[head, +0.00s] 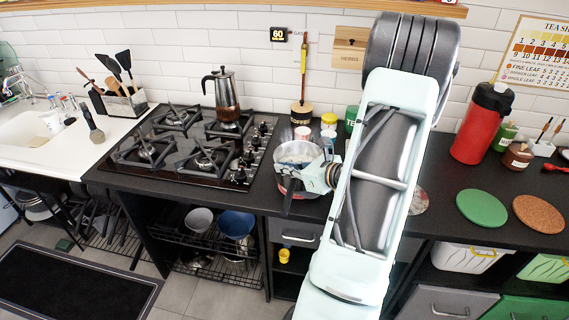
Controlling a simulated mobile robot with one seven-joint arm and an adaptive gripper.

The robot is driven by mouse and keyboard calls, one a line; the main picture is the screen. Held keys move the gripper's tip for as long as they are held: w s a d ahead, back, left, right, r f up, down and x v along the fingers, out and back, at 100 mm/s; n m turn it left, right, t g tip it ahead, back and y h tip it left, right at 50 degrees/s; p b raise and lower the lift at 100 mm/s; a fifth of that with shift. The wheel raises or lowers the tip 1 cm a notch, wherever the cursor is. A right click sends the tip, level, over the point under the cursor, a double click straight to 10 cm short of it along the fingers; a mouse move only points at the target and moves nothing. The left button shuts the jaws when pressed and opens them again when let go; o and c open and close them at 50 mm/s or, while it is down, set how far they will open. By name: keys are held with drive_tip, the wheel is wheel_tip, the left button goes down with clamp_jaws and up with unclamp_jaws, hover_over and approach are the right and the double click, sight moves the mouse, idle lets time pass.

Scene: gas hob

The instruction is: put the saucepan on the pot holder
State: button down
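A metal saucepan (297,153) stands on the dark counter just right of the hob. A dark bar that looks like its handle (288,198) points toward the front edge. My gripper (312,177) is at the pan's right front side, close to the handle. My arm hides part of it, and I cannot tell whether the fingers are open, shut or touching the pan. Two flat round mats lie on the right counter: a green one (481,208) and a brown cork-like one (539,213). Either could be the pot holder; I cannot tell which.
The gas hob (190,150) carries a moka pot (222,96). Jars, including a coffee jar (302,116), stand behind the saucepan. A red flask (481,124) stands behind the mats. A round object (420,201) beside my arm is partly hidden. Both mats are bare.

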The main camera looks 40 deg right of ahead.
drive_tip(key=shift+w+f, duration=0.1)
drive_tip(key=shift+f, duration=0.6)
drive_tip(key=shift+f, duration=0.15)
drive_tip(key=c, duration=2.2)
unclamp_jaws()
drive_tip(key=shift+f, duration=0.1)
drive_tip(key=shift+o, duration=0.2)
drive_tip(key=v, duration=1.2)
